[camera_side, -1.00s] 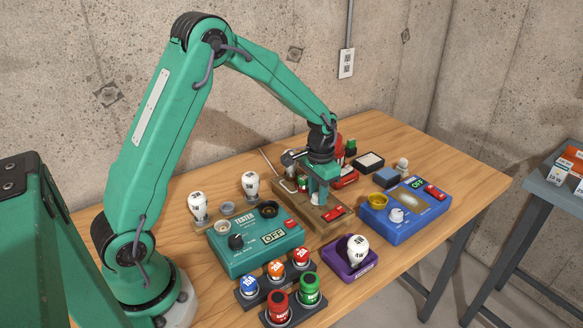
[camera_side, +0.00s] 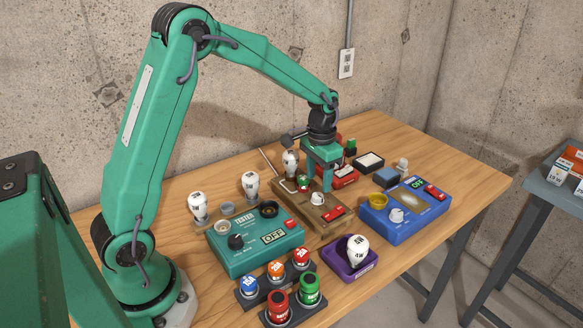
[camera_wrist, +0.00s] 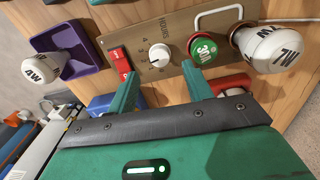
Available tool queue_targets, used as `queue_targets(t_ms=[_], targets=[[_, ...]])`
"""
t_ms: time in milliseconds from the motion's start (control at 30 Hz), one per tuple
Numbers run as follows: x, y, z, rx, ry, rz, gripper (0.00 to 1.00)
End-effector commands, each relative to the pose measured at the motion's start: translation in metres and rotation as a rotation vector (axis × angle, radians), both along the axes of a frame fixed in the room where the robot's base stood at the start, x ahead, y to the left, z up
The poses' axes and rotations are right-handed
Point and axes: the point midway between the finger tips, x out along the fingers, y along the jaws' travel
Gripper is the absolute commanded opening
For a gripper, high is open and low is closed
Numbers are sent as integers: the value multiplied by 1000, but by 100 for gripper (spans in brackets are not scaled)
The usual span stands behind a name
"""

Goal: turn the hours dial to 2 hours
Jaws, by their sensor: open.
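The hours dial is a small white knob (camera_wrist: 159,55) on a brown panel (camera_wrist: 178,22), under the word HOURS, with small numbers beside it. Its setting is too small to read surely. In the side view the knob (camera_side: 317,199) stands on the wooden-brown box (camera_side: 328,222), clear of my gripper. My gripper (camera_wrist: 160,72) is open and empty, its two green fingers apart, with the knob showing beyond and between them in the wrist view. In the side view my gripper (camera_side: 320,182) hangs just behind and above the knob, apart from it.
On the same panel are a red switch (camera_wrist: 120,62), a green 30 A fuse (camera_wrist: 202,49), a wire handle (camera_wrist: 218,12) and a 7W bulb (camera_wrist: 268,46). A green tester (camera_side: 256,240), a purple bulb stand (camera_side: 350,262) and a blue device (camera_side: 408,215) stand close around.

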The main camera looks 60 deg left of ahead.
Motion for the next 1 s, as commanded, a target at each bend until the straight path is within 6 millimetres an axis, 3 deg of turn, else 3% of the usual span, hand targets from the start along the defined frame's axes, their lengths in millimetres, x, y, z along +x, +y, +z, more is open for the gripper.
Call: queue_targets(t_ms=[200,767,1000], targets=[[0,0,23,0,-2,0,50],[-2,-1,31,1,-4,0,50],[-16,-6,52,4,-41,2,50]])
